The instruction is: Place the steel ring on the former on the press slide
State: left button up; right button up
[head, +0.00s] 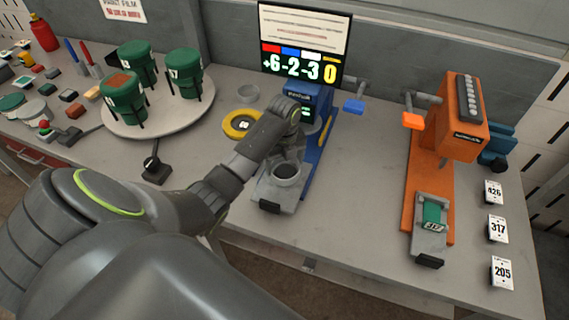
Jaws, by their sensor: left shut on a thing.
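A grey steel ring (287,174) with a dark opening is at the front of the blue press (303,103), over its grey slide (273,192). My left gripper (289,158) reaches down from above and behind the ring and is shut on its far rim. The ring looks about level. The former is not clearly visible under or inside the ring, and I cannot tell whether the ring rests on it or is held just above. My right gripper is not in view.
An orange press (464,118) stands to the right, with a green labelled piece (432,214) on its slide. A yellow ring (240,124) and a small grey ring (247,94) lie behind my left arm. A round turntable (183,122) carries green canisters. Number cards line the right edge.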

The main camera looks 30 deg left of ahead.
aim_at(284, 168)
pick_arm(q)
jog(key=shift+f, duration=0.4)
jog(key=shift+f, duration=0.15)
jog(key=o, duration=1)
notch_tip(284, 168, up, 5)
jog(key=shift+w+f+b, duration=0.1)
jog(key=shift+f+b, duration=0.05)
jog(key=shift+b, duration=0.45)
jog(key=shift+r+p, duration=3)
jog(key=shift+r, duration=0.8)
